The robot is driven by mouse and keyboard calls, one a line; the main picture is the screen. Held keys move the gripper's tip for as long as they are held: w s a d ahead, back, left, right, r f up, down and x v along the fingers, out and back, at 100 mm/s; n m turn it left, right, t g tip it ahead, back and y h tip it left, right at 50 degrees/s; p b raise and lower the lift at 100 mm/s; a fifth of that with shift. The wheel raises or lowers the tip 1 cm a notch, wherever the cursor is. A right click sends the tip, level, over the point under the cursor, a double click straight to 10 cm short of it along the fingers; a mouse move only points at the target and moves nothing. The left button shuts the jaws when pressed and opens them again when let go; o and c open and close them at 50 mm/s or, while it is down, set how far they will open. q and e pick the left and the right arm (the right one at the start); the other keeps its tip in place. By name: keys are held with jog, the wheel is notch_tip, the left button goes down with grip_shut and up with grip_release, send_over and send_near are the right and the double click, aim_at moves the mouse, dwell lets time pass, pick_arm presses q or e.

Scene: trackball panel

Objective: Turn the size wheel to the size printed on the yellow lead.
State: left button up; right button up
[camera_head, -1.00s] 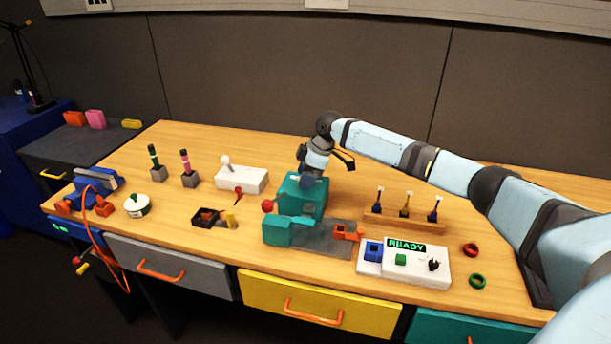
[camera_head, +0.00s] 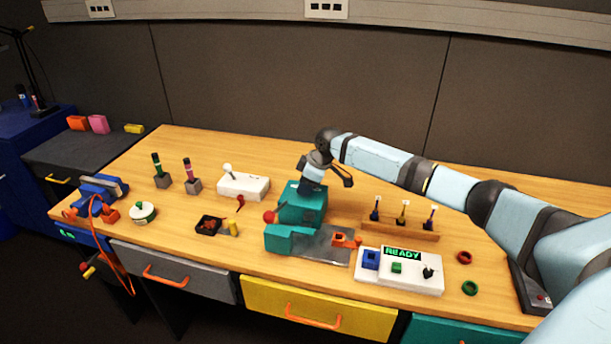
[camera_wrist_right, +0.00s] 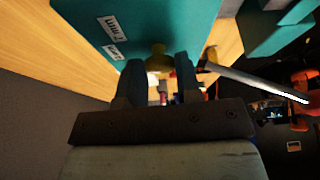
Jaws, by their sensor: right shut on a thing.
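The teal machine (camera_head: 300,211) stands at the middle of the table. My right gripper (camera_head: 309,187) reaches down to its upper back part. In the right wrist view, my right gripper (camera_wrist_right: 158,78) is shut on an olive-yellow knob (camera_wrist_right: 158,58), apparently the size wheel, beside the teal face (camera_wrist_right: 150,22). White labels (camera_wrist_right: 114,26) on that face bear a size in mm; the digits are hard to read. The yellow lead (camera_head: 403,213) seems to be the middle one in a wooden rack, with a white tag too small to read. My left gripper is not in view.
A red-ball lever (camera_head: 269,217) rises at the machine's left. A white panel (camera_head: 400,271) reading READY lies in front of the rack (camera_head: 400,229). A black tray (camera_head: 209,225) and a white joystick box (camera_head: 243,186) stand to the left. The table behind the machine is clear.

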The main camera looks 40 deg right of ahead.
jog(key=m+h+p, duration=0.1)
jog(key=m+p, duration=0.2)
jog(key=p, duration=0.1)
jog(key=m+t+h+p, duration=0.1)
jog(key=m+p, duration=0.2)
jog(key=p, duration=0.2)
jog(key=shift+s+a+r, duration=0.1)
jog(key=shift+a+r, duration=0.1)
jog(key=shift+f+m+p, duration=0.1)
jog(key=shift+m+p, duration=0.4)
jog(key=shift+p, duration=0.2)
jog(key=shift+h, duration=0.3)
jog(key=shift+f+m, duration=0.1)
jog(key=shift+m, duration=0.2)
jog(key=o, duration=0.9)
